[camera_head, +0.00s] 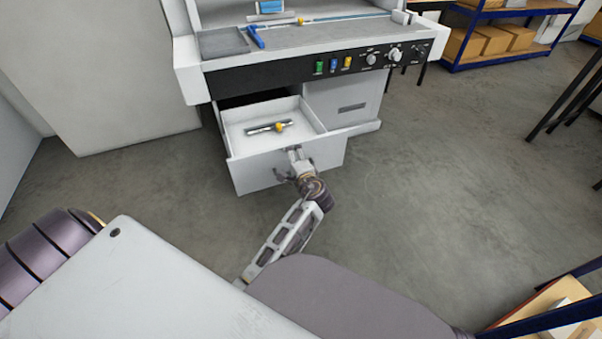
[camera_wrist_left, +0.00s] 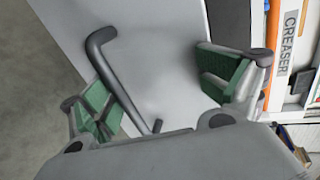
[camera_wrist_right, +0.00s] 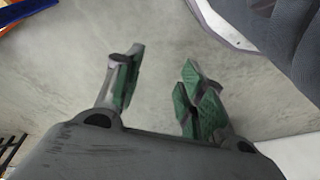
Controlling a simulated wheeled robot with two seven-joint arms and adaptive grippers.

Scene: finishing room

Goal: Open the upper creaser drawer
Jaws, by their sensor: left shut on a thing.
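The creaser drawer (camera_head: 250,163) is pulled out from the left part of the grey machine (camera_head: 345,60). My left gripper (camera_head: 295,157) is at the drawer's front panel. In the left wrist view the dark bent handle (camera_wrist_left: 101,55) runs between the green-padded fingers of my left gripper (camera_wrist_left: 160,88), close to the left finger; the gripper is shut on the handle. My right gripper (camera_wrist_right: 158,85) is open and empty above the floor in the right wrist view, and is not seen in the head view.
A blue tool (camera_head: 256,37) lies on the machine's top. Blue shelving with cardboard boxes (camera_head: 492,40) stands at the back right. The concrete floor (camera_head: 440,170) right of the drawer is clear.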

